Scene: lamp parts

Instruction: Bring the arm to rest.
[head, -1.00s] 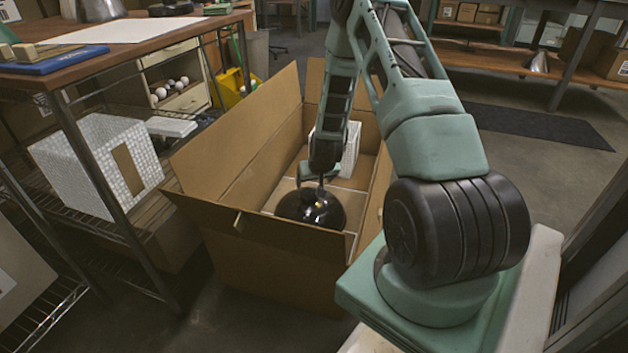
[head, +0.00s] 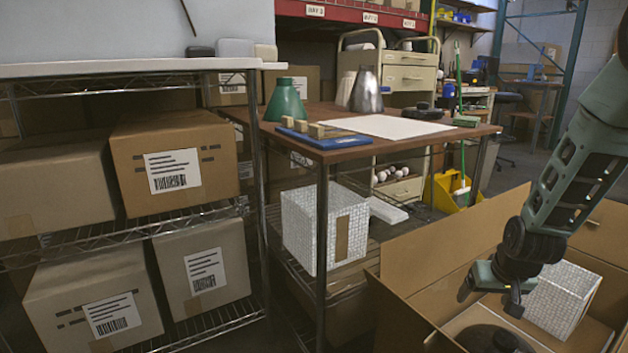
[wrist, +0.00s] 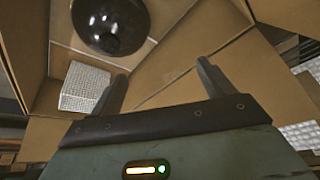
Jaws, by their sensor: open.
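My gripper (head: 492,297) hangs over the large open cardboard carton (head: 405,318) at the lower right of the head view. In the wrist view its two fingers (wrist: 160,82) stand wide apart with nothing between them. A glossy black dome (head: 490,340) sits in the carton, cut off by the bottom edge of the head view. It shows whole enough at the top of the wrist view (wrist: 110,22), clear of the fingers. A white textured box (head: 562,298) stands beside it in the carton. The upper part of my arm is cut off at the right.
A wooden worktable (head: 345,150) holds a green shade (head: 286,102), a metal shade (head: 366,92), a blue tray (head: 322,140) and a white sheet. A wire rack (head: 210,225) with several cartons stands at the left. The carton's raised flaps surround my gripper.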

